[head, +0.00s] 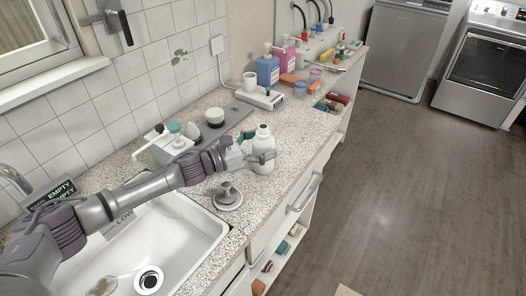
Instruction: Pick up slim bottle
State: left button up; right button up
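My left arm reaches in from the left over the sink. My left gripper (260,154) is at this bottle, with its fingers at the bottle's left and front sides. I cannot tell whether the fingers press on it or are only around it. Part of the bottle is hidden by the gripper. My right gripper is not in view.
A round metal strainer (229,196) lies below the gripper beside the sink (195,240). A scale (259,97) with a white cup, blue bottle (267,70) and pink bottle (290,55) stand farther along the counter.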

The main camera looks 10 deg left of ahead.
pick_arm(q)
jog(key=c, duration=1.3)
jog(key=shift+c, duration=0.3)
jog(key=shift+r, duration=0.1)
